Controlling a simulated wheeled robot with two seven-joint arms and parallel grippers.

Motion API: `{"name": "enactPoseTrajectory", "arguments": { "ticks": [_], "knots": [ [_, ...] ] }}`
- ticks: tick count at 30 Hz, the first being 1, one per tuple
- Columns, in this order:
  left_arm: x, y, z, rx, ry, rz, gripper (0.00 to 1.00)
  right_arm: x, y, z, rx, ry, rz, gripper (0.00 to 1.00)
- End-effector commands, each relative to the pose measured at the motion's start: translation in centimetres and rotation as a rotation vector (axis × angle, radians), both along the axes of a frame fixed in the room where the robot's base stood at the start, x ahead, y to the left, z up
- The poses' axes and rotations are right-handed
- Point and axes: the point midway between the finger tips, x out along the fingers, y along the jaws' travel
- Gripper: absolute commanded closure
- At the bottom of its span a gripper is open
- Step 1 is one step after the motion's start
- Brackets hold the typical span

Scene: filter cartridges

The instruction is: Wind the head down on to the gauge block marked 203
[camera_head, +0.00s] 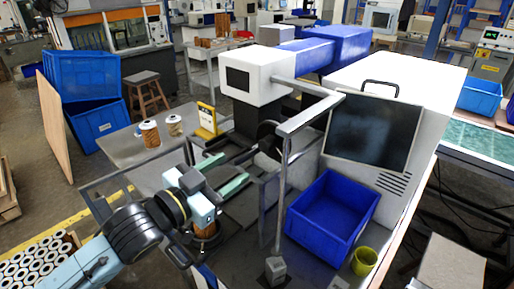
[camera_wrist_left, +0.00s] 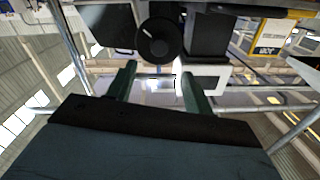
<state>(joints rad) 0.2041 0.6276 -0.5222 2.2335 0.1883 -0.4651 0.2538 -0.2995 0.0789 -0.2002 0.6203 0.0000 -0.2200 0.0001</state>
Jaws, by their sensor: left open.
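The machine head (camera_head: 252,78), a white box with a dark window, sits above a black column (camera_head: 247,118). A black round handwheel (camera_wrist_left: 158,40) shows in the wrist view; it is partly hidden in the head view. My left gripper (camera_head: 222,173) has its green fingers apart and empty, pointing towards the wheel side of the column. The fingers also show in the wrist view (camera_wrist_left: 160,85), below the wheel and apart from it. A yellow piece with a label (camera_head: 207,120) stands left of the column; its figures are not surely readable. I cannot make out a gauge block marked 203.
Two filter cartridges (camera_head: 150,134) stand on the grey table at left. Another cartridge (camera_head: 206,231) is under my left wrist. A grey post (camera_head: 283,190) rises right of the gripper. A blue bin (camera_head: 333,212) and a green cup (camera_head: 364,261) stand at right.

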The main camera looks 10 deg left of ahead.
Motion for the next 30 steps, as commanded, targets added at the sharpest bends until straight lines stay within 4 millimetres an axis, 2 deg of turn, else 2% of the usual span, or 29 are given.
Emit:
{"name": "enactPoseTrajectory", "arguments": {
  "ticks": [6,12,18,26,27,30],
  "knots": [
    [4.0,-2.8,0.3,-0.001,-0.001,-0.001,0.48,0.0,-0.2,0.5,-0.002,0.001,0.001,0.38],
    [6.5,-4.6,0.1,0.001,0.001,-0.001,0.48,0.0,-0.2,0.7,-0.003,0.000,0.001,0.38],
    [7.5,-5.3,0.0,0.002,0.000,-0.001,0.48,0.0,-0.2,0.8,-0.003,0.000,0.001,0.38],
    [7.6,-5.4,0.0,0.002,0.001,-0.002,0.48,0.0,-0.2,0.8,-0.002,0.001,0.001,0.38],
    [7.6,-5.4,0.0,0.002,0.001,-0.002,0.50,0.0,-0.2,0.8,-0.002,0.001,0.001,0.38],
    [7.6,-5.4,0.0,0.002,0.001,-0.002,0.63,0.0,-0.2,0.8,-0.002,0.001,0.001,0.38]
  ]
}}
